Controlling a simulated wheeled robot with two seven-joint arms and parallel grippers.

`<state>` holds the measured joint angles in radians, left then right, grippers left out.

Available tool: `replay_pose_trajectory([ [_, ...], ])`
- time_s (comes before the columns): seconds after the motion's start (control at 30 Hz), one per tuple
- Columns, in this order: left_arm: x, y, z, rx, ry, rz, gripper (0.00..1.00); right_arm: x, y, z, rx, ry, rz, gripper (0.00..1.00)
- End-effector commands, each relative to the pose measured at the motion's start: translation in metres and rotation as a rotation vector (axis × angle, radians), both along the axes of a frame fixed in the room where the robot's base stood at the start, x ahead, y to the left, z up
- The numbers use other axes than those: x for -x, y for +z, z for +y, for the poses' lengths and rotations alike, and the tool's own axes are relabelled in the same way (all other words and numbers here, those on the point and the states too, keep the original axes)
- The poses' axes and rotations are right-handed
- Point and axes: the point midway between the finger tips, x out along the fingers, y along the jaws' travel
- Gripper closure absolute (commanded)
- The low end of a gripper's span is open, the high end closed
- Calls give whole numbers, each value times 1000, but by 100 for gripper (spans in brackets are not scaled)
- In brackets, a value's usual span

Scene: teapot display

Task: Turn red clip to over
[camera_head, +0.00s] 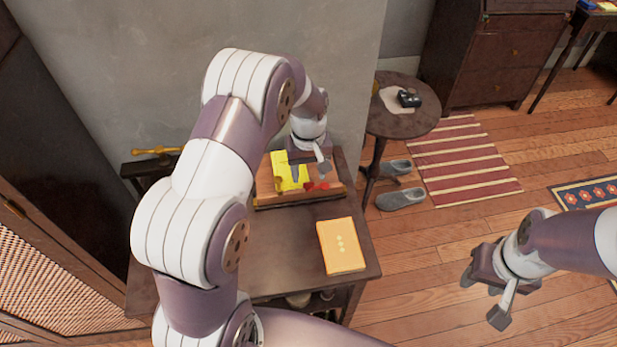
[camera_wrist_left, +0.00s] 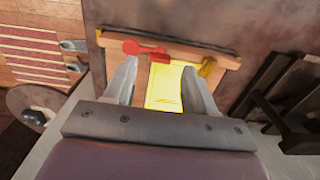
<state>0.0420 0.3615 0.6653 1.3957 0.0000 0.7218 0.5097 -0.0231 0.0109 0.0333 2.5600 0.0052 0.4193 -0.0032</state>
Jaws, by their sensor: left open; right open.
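The red clip (camera_head: 317,186) lies at the front part of a wooden board (camera_head: 262,191) on the dark table, just below my left gripper (camera_head: 308,172). In the left wrist view the red clip (camera_wrist_left: 144,48) shows beyond the fingertips, with a round end and a bar reaching right. My left gripper (camera_wrist_left: 160,72) is open and empty, fingers spread on either side of a yellow sheet (camera_wrist_left: 163,90). The gripper partly covers the board in the head view. My right gripper (camera_head: 485,297) is open and empty, over the floor at right.
A yellow book (camera_head: 341,246) lies on the table in front of the board. A yellow clip (camera_wrist_left: 208,67) sits right of the red clip in the wrist view. A round side table (camera_head: 425,120) stands to the right, slippers (camera_head: 400,198) below. A wall is behind.

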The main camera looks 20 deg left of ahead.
Motion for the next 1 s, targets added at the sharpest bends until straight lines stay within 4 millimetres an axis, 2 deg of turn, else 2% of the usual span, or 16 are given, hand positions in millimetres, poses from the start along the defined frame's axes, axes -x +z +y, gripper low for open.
replay_pose_trajectory([
  [0.1,0,-20,0,1,-1,1,45,0,0,0,0,0,0,57],
  [0.2,0,-29,0,0,-1,-1,45,0,0,0,0,0,0,57],
  [0.5,0,-33,0,0,-2,-2,45,0,0,0,0,0,0,57],
  [0.67,0,-32,0,0,-2,-2,97,0,0,0,0,0,0,57],
  [0.7,0,-32,0,0,-2,-2,100,0,0,0,0,0,0,57],
  [1.0,0,-32,0,0,30,-2,100,0,3,0,0,0,0,57],
])
